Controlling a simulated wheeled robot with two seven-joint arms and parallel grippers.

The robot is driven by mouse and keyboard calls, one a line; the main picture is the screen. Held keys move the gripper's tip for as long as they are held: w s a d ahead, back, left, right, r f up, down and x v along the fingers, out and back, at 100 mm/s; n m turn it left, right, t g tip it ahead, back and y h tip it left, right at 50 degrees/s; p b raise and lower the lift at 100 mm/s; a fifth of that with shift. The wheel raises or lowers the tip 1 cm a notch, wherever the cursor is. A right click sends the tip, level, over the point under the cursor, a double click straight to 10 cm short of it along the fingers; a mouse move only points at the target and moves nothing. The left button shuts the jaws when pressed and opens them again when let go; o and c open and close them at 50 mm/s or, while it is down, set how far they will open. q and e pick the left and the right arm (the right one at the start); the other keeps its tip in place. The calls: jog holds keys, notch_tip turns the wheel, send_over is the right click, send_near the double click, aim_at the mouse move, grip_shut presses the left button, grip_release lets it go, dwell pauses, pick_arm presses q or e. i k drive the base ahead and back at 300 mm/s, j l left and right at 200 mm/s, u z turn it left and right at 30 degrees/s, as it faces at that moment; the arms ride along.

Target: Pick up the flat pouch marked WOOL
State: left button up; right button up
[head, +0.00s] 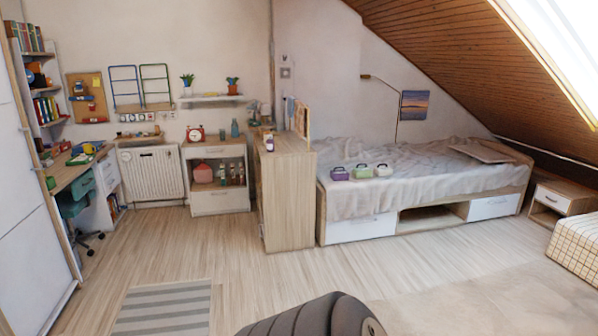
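I cannot make out a flat pouch marked WOOL in the head view, and no lettering is readable at this distance. Neither of my grippers shows in the view.
Drawers and an open gap run under the bed. A wooden cabinet (288,200) stands at its left end. A low shelf unit (218,200), a radiator (151,172) and a desk (70,172) stand further left. A striped rug (163,308) lies on open floor (190,252).

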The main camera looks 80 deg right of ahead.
aim_at(364, 172)
jog(key=i+l+z, duration=0.2)
jog(key=z, duration=0.25)
jog(key=i+z, duration=0.25)
jog(key=z, duration=0.2)
jog(key=i+l+z, duration=0.1)
jog(key=i+z, duration=0.15)
jog(key=z, duration=0.25)
jog(key=i+l+z, duration=0.2)
jog(key=i+z, duration=0.55)
jog(key=i, duration=0.15)
jog(key=i+z, duration=0.4)
jog(key=i+j+z, duration=0.35)
jog(key=i, duration=0.2)
jog(key=i+l+z, duration=0.25)
jog(key=z, duration=0.15)
jog(key=i+l+z, duration=0.15)
jog(key=i+z, duration=1)
jog(key=z, duration=0.15)
jog(key=i+j+z, duration=0.25)
jog(key=z, duration=0.15)
jog(key=i+l+z, duration=0.2)
jog(key=z, duration=0.2)
jog(key=i+l+z, duration=0.1)
jog(key=i+z, duration=0.75)
jog(key=i+j+z, duration=0.15)
jog(key=i+z, duration=0.15)
jog(key=z, duration=0.15)
jog(key=i+u, duration=0.1)
jog(key=u, duration=3.8)
